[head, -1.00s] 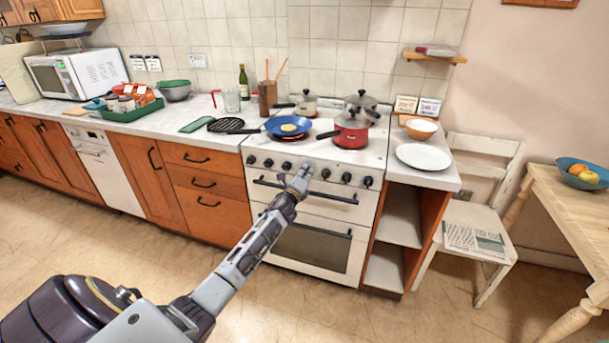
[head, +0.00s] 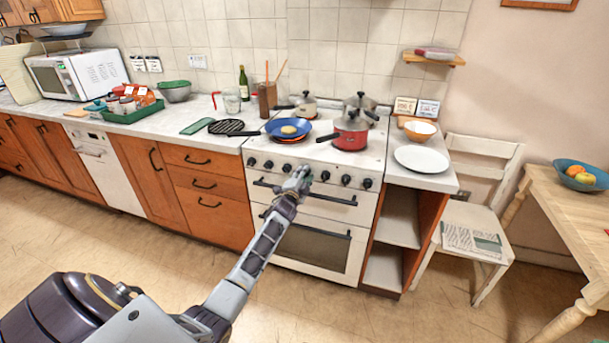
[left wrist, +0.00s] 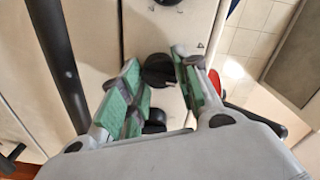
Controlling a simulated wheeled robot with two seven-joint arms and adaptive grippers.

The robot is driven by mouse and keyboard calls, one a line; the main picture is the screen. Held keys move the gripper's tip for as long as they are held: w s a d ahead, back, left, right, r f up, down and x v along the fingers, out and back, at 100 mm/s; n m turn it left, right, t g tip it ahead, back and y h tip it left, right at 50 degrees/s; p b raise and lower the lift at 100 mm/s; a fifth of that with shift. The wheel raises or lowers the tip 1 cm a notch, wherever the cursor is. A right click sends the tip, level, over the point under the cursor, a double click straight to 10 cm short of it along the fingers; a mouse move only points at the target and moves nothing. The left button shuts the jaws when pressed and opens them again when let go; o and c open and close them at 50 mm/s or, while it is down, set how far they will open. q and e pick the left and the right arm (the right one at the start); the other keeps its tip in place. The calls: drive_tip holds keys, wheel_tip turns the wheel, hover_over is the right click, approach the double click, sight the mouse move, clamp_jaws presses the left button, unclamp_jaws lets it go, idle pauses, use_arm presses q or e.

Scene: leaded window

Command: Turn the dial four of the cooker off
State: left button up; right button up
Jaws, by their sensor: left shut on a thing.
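The white cooker (head: 340,215) has a row of black dials along its front, under the hob. My left gripper (head: 302,174) is at the middle of this row and covers the dial there in the head view. In the left wrist view, one black dial (left wrist: 159,70) sits between the green-padded fingers (left wrist: 160,85) of my left gripper, which is shut on it. Another dial (left wrist: 155,121) shows below, partly behind the fingers, and one more (left wrist: 168,2) at the top edge. The dial's pointer mark cannot be made out. My right gripper is out of view.
A blue pan (head: 289,127) sits on a burner that glows orange. A red saucepan (head: 350,134) and two grey-lidded pots stand on the hob. A long dark oven handle (head: 330,198) runs just below the dials. The floor before the cooker is clear.

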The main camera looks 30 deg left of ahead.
use_arm(q)
drive_tip(key=shift+a+n, duration=0.1)
drive_tip(key=shift+n, duration=0.7)
drive_tip(key=o, duration=1)
drive_tip(key=shift+v, duration=6)
drive_tip(key=shift+f, duration=0.1)
